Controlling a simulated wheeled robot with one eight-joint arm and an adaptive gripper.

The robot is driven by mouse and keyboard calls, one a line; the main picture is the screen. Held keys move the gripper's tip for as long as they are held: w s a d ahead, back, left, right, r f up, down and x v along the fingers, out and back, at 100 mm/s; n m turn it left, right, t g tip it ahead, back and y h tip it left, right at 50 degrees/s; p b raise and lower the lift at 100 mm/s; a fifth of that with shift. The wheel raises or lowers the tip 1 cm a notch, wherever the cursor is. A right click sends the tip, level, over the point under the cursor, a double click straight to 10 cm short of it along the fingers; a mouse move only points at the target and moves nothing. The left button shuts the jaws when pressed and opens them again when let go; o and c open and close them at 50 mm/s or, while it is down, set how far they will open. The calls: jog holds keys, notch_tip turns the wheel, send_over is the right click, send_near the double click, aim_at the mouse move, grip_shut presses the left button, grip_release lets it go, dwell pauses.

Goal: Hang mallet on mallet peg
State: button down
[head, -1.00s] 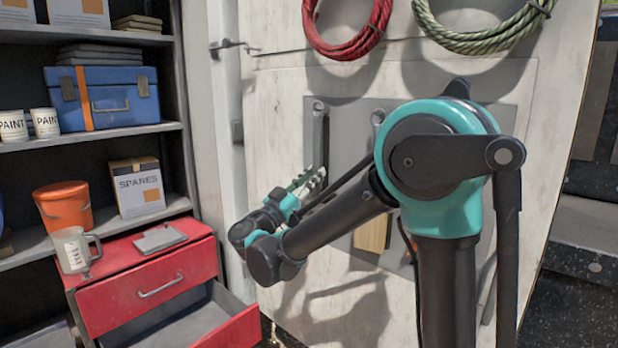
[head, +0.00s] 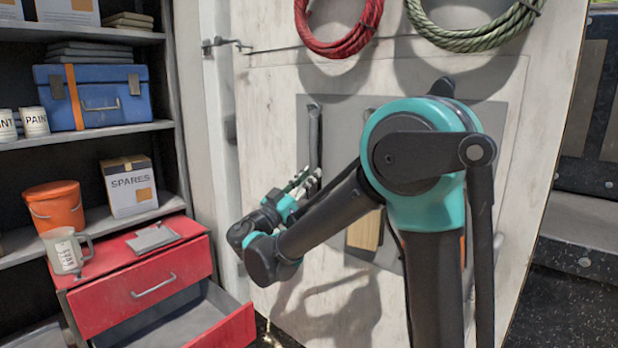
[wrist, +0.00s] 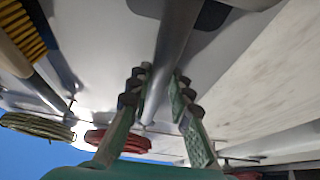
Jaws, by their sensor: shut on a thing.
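My gripper (wrist: 155,95) is shut around a long grey shaft (wrist: 172,45) in the wrist view, which I take for the mallet's handle. Dark rounded shapes show on both sides of the shaft at the top edge; I cannot tell if they are the mallet's head or marks on the board. In the head view the handle (head: 315,130) stands upright close against the grey board, with a rounded upper end. My gripper (head: 308,182) is at its lower part, and what lies below is hidden. The mallet peg cannot be made out, nor whether the handle hangs on it.
The grey board (head: 345,130) is on a pale wall. A brush (wrist: 22,35) hangs beside the shaft. A red hose (head: 340,45) and a green hose (head: 475,35) hang above. At left are shelves and a red cabinet (head: 150,265) with an open drawer.

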jog(key=c, duration=1.3)
grip_release()
